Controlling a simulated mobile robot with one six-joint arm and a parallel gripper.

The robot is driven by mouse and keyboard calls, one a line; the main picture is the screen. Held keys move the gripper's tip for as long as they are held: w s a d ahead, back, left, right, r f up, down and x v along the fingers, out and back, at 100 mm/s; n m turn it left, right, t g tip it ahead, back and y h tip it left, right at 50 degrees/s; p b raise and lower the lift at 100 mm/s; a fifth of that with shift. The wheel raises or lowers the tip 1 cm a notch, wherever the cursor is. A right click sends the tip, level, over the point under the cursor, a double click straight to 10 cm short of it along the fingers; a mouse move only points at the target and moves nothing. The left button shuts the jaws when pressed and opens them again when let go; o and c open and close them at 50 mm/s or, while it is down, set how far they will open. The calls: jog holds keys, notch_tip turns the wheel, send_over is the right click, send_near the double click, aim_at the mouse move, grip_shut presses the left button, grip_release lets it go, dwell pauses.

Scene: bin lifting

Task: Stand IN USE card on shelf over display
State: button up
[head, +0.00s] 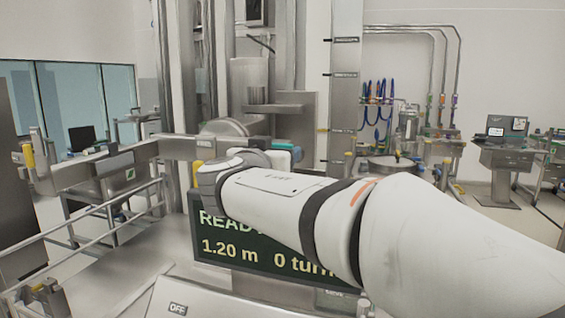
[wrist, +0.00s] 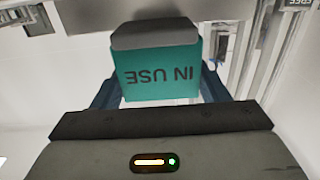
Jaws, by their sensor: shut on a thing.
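The teal IN USE card (wrist: 160,77) is between the two dark blue fingers of my gripper (wrist: 158,92) in the wrist view. Its lettering reads upside down there, and a grey rounded part (wrist: 155,36) adjoins its upper edge. My gripper is shut on the card. In the head view, my white arm hides most of the gripper and the card. The dark display (head: 225,243) shows READY, 1.20 m and a turn count, with its right part behind my arm. I cannot clearly make out the shelf over it.
A metal column (head: 345,90) with height marks stands behind my arm. A horizontal metal arm (head: 110,163) with yellow-tipped parts reaches left, above white railings. An OFF label (head: 178,308) is at the bottom. A FREE label (wrist: 300,3) shows at the wrist view's top right.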

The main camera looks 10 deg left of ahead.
jog(key=shift+f, duration=1.2)
jog(key=shift+f, duration=0.15)
jog(key=o, duration=1)
jog(key=shift+s, duration=0.1)
jog(key=shift+r+p, duration=0.3)
jog(key=shift+p, duration=0.05)
jog(key=shift+s+a+f+b, duration=0.1)
jog(key=shift+s+a+b, duration=0.15)
jog(key=shift+s+b, duration=1.25)
jog(key=shift+s+a+b, duration=0.25)
jog(key=shift+s+b, duration=0.25)
jog(key=shift+s, duration=1.95)
jog(key=shift+s+a+f+b, duration=0.1)
jog(key=shift+s+a+b, duration=0.15)
jog(key=shift+s+b, duration=1.25)
jog(key=shift+s+p, duration=0.5)
